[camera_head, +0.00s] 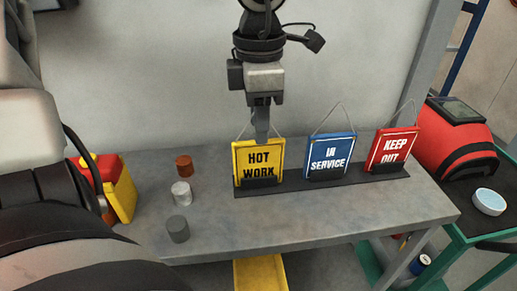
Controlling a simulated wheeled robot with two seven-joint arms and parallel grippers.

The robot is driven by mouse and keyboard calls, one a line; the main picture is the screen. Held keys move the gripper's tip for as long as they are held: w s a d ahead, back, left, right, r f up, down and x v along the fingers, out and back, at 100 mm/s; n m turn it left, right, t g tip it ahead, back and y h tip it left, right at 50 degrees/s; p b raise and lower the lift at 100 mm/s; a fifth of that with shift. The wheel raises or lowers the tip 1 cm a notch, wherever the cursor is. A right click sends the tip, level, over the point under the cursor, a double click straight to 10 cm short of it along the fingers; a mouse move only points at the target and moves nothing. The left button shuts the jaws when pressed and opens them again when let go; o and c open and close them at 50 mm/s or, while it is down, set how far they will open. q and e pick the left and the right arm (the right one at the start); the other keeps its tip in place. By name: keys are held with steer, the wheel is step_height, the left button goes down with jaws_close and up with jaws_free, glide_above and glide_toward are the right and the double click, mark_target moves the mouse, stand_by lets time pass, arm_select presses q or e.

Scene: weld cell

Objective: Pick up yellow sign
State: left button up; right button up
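The yellow "HOT WORK" sign (241,163) stands nearly upright at the left end of a dark strip on the grey bench, with a thin wire loop above it. My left gripper (262,130) points down from above at the sign's top edge. Its fingers show as one narrow dark shape, and the tip overlaps the top middle of the sign in the picture. Whether it touches or grips the sign cannot be told. My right gripper is not in view.
Several small cylinders, including a grey one (178,229), stand left on the bench (290,225). A red machine (448,140) is at right.

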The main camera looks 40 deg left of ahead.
mark_target(258, 150)
arm_select(q)
step_height(258, 150, down, 3)
steer(key=shift+a+f, duration=0.1)
steer(key=shift+f, duration=0.1)
steer(key=shift+c, duration=0.2)
jaws_close()
steer(key=shift+r, duration=0.15)
